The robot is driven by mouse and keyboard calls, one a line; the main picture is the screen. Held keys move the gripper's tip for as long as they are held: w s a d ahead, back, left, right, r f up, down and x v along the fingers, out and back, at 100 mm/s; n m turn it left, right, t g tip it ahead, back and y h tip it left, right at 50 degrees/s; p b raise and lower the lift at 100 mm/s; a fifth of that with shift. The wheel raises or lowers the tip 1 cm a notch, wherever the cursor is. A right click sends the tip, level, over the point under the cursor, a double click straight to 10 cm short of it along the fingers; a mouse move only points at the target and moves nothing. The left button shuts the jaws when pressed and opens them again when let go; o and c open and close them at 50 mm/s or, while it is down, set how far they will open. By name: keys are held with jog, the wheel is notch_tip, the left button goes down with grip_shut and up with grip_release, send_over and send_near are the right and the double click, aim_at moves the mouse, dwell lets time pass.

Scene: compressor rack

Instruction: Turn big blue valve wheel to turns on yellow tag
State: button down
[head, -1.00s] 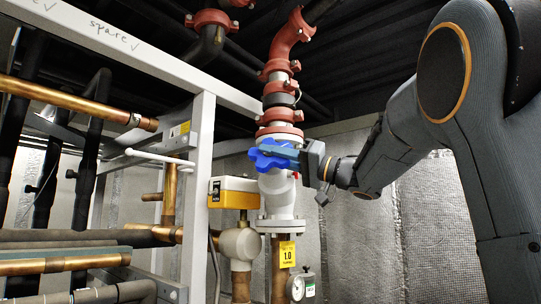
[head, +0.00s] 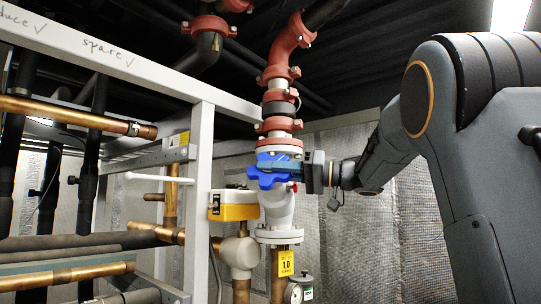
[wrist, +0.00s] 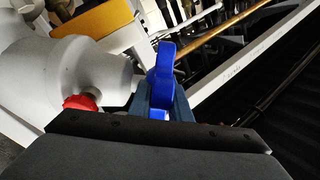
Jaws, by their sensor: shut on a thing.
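The big blue valve wheel (head: 266,171) sits on the front of the white valve body (head: 277,212) in the vertical pipe. My gripper (head: 296,167) reaches in from the right and is shut on the wheel's rim. In the wrist view the blue wheel (wrist: 164,72) stands between my gripper's fingers (wrist: 165,105). The yellow tag (head: 285,263) hangs on the copper pipe below the valve and reads 1.0; its smaller print is too small to read.
A yellow and white actuator box (head: 233,205) is close below left of the wheel. A grey frame post (head: 200,190) stands further left, with copper pipes behind it. A red knob (wrist: 80,102) is near the fingers.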

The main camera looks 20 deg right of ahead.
jog(key=n+g+h+p, duration=0.1)
jog(key=g+p, duration=0.2)
jog(key=shift+r+n+p, duration=0.15)
jog(key=shift+n+p, duration=0.15)
jog(key=n+g+h, duration=0.2)
jog(key=g+h, duration=0.1)
jog(key=g, duration=0.2)
jog(key=shift+g+h, duration=0.3)
jog(key=shift+h, duration=0.1)
jog(key=c, duration=1.9)
grip_release()
jog(key=shift+t+y, duration=0.3)
jog(key=shift+t, duration=0.1)
